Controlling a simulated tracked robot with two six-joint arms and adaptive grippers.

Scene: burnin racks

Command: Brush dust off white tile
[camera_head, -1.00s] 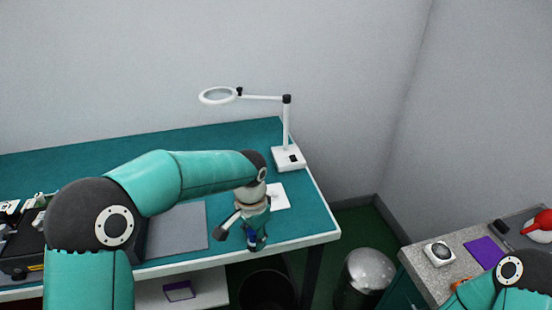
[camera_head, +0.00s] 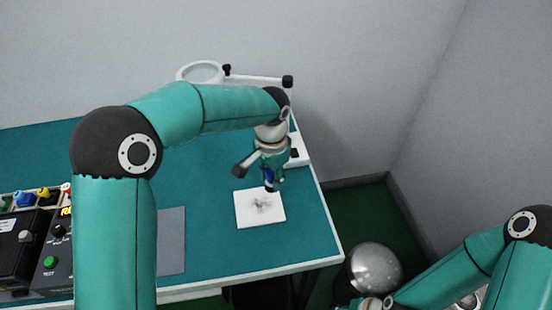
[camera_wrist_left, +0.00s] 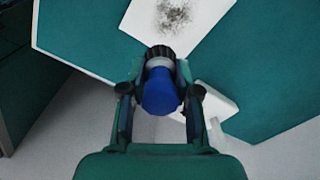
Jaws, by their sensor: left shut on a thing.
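A white square tile (camera_head: 245,217) lies flat on the teal tabletop. A patch of grey dust (camera_head: 261,206) is on its middle; the dust also shows at the top of the left wrist view (camera_wrist_left: 172,14). My left gripper (camera_head: 268,170) is shut on a blue brush (camera_wrist_left: 160,92) with a black end. In the head view the brush (camera_head: 270,182) points down by the tile's back right edge, apparently above it; contact cannot be told. My right arm is at lower right, with only part of its gripper (camera_head: 350,304) at the bottom edge; its fingers cannot be made out.
A white magnifier lamp (camera_head: 200,73) stands behind my left arm; its base (camera_head: 299,150) is close to the right of my gripper. A grey mat (camera_head: 172,240) lies left of the tile. Black equipment (camera_head: 25,250) sits at far left. A metal-domed bin (camera_head: 375,268) stands beyond the table's right edge.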

